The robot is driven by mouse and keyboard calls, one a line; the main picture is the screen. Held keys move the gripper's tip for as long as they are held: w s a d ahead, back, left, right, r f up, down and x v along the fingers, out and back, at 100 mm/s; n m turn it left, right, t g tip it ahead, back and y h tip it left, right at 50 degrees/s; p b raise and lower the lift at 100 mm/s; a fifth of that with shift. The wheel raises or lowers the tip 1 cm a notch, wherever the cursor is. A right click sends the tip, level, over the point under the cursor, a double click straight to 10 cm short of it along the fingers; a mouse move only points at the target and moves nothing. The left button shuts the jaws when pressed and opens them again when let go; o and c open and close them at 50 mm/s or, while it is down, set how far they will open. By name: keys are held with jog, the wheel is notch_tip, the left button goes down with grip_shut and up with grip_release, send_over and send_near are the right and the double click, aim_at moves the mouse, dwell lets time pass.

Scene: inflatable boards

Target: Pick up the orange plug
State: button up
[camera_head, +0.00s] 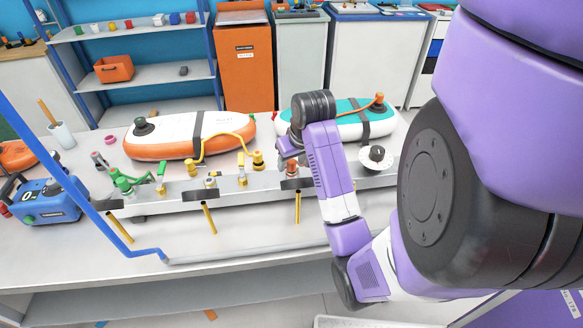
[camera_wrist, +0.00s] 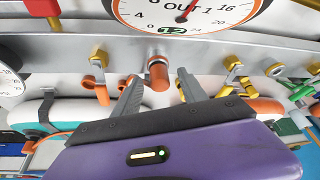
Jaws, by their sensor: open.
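An orange cylindrical plug (camera_wrist: 158,76) sits on a metal fitting of the grey rail in the wrist view. My gripper (camera_wrist: 158,82) is open, with one finger on each side of the plug. Gaps show between plug and fingers; I cannot tell whether the fingertips are level with it in depth. In the head view my gripper (camera_head: 289,160) is at the rail, and an orange piece (camera_head: 292,169) shows just below it. My wrist hides part of that spot.
The metal rail (camera_head: 225,190) carries yellow and green fittings. Behind it lie an orange-and-white board (camera_head: 175,148) and a teal-and-white board (camera_head: 352,112). A white gauge (camera_head: 376,157) is right of my gripper. A blue pump (camera_head: 45,200) stands at left. The front table is mostly clear.

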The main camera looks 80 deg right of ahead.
jog(key=shift+f, duration=0.15)
grip_shut()
dwell(0.4)
